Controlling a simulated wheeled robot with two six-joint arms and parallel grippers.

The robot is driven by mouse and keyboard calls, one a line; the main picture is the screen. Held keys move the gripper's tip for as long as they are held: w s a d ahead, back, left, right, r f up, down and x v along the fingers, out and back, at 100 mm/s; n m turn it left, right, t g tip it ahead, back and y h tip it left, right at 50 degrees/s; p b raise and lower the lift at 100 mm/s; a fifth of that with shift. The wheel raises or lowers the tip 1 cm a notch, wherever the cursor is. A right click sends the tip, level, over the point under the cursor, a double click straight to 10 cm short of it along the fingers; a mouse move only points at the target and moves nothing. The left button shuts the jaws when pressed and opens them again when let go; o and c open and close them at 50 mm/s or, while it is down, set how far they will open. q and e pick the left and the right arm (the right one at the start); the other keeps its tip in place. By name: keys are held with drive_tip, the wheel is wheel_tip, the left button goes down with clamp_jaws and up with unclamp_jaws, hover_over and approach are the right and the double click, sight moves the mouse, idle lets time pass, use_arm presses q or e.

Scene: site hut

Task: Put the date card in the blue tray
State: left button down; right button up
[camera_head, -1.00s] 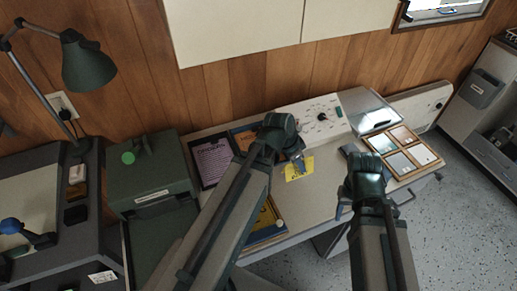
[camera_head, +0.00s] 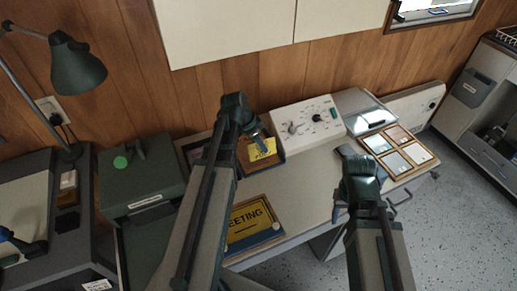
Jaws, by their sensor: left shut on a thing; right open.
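The yellow date card (camera_head: 264,151) is in the jaws of my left gripper (camera_head: 262,141), which is shut on it. The card is over or against a shallow brown-bottomed tray (camera_head: 262,170), left of the white control panel. Much of that tray is hidden by the card and my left arm; its blue rim is hard to make out. I cannot tell whether the card touches it. My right gripper (camera_head: 361,187) is open and empty above the front right of the desk.
A yellow MEETING sign with a blue border (camera_head: 253,226) lies at the desk front, partly behind my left arm. The control panel (camera_head: 307,117) and a framed set of tiles (camera_head: 398,150) stand right. A green box (camera_head: 143,180) stands left. The desk middle (camera_head: 305,178) is clear.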

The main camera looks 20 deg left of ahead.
sight(258, 148)
use_arm(q)
drive_tip(key=shift+w+a, duration=0.1)
drive_tip(key=shift+a, duration=0.1)
drive_tip(key=f+b, duration=0.4)
drive_tip(key=shift+w+a, duration=0.15)
drive_tip(key=shift+a, duration=0.25)
drive_tip(key=shift+r, duration=0.2)
drive_tip(key=c, duration=0.6)
unclamp_jaws()
drive_tip(key=shift+o, duration=0.2)
drive_tip(key=shift+p, duration=0.3)
drive_tip(key=p+v, duration=1.1)
drive_tip(key=v, duration=0.1)
drive_tip(key=shift+d, duration=0.1)
